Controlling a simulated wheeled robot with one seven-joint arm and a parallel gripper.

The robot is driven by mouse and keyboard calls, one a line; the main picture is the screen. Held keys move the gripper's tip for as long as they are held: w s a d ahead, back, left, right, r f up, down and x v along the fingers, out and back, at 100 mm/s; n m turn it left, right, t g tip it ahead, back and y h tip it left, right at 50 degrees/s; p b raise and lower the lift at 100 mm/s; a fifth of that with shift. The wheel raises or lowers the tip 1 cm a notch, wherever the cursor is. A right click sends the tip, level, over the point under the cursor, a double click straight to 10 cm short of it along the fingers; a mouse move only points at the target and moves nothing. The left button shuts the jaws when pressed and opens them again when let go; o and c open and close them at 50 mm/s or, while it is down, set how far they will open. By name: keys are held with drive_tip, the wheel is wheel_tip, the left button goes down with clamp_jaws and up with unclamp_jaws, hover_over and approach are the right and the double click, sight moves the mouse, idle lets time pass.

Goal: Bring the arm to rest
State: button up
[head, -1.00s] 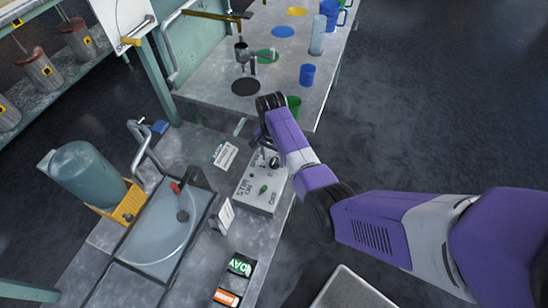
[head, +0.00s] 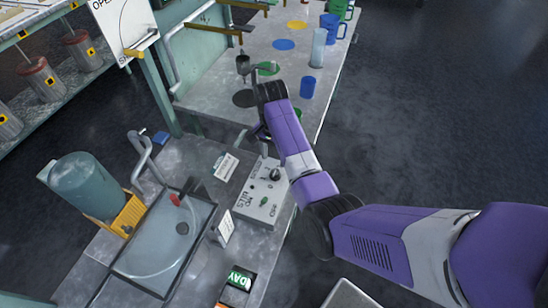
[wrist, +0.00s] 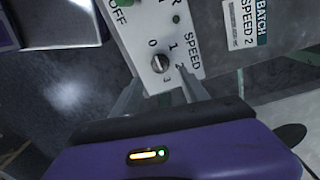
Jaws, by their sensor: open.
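My purple arm reaches across the head view from the lower right. My gripper (head: 262,134) is at its far end, above the bench near the back edge of a grey control box (head: 258,205). The fingers are small and partly hidden by the wrist there. In the wrist view my gripper (wrist: 160,92) shows two grey fingers spread apart with nothing between them. Beyond them is the box's panel with a round speed knob (wrist: 160,63) marked 0 to 3. The fingers look clear of the knob, which also shows in the head view (head: 274,175).
A sink (head: 165,243) and a blue-grey tank (head: 88,185) lie left of the box. On the far bench are a blue cup (head: 307,87) and a tall clear cylinder (head: 318,48). Open floor lies to the right.

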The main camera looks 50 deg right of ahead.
idle(0.4)
drive_tip(key=w+d+r+n+t+h, duration=0.3)
drive_tip(key=w+d+r+t, duration=0.25)
drive_tip(key=w, duration=0.35)
drive_tip(key=s+a+r+n+t+b, duration=0.1)
drive_tip(key=s+a+r+n+t, duration=0.25)
drive_tip(key=s+a, duration=0.4)
drive_tip(key=s+a+r+n+t, duration=0.3)
drive_tip(key=s+a+n+t, duration=0.1)
drive_tip(key=s+a, duration=0.4)
drive_tip(key=s+a+r+n+t+b, duration=0.1)
drive_tip(key=s+a+r+n+t, duration=0.4)
drive_tip(key=s, duration=0.4)
drive_tip(key=s+a+g+y, duration=0.1)
drive_tip(key=s+a, duration=0.2)
drive_tip(key=s, duration=0.5)
drive_tip(key=s+a+g+y, duration=0.1)
drive_tip(key=s+a, duration=0.3)
drive_tip(key=s, duration=0.4)
drive_tip(key=shift+s+g+y+b, duration=0.3)
drive_tip(key=shift+g+y, duration=0.1)
drive_tip(key=shift+y, duration=0.1)
drive_tip(key=shift+a, duration=0.1)
